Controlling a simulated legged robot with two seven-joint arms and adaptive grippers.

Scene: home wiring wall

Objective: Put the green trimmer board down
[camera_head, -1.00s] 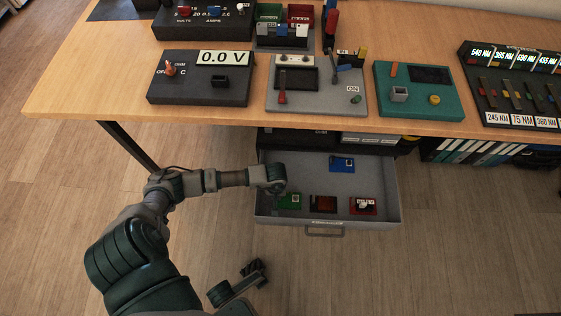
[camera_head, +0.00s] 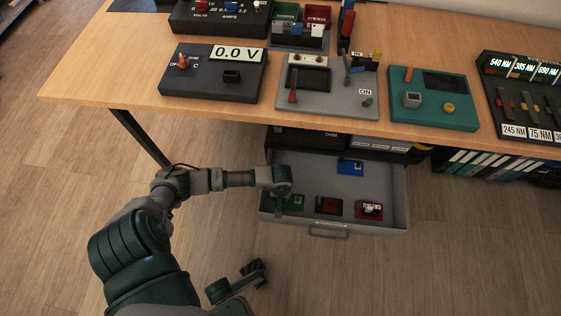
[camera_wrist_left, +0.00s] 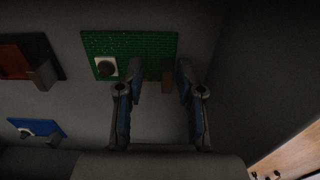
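The green trimmer board (camera_head: 293,202) lies at the left of the open grey drawer (camera_head: 335,226). In the left wrist view the green board (camera_wrist_left: 130,46) shows a white part with a dark knob and a brown upright tab (camera_wrist_left: 168,74). My left gripper (camera_head: 284,196) is low over the drawer's left side and partly covers the board in the head view. In the left wrist view its fingers (camera_wrist_left: 160,78) are apart, with the tab between them, nearer the right finger. A gap shows beside the tab.
A blue board (camera_head: 350,167), a dark red board (camera_head: 328,205) and a red board (camera_head: 369,209) lie in the drawer. The wooden bench (camera_head: 130,92) with several instrument panels stands above and behind it. Bare drawer floor shows between the boards.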

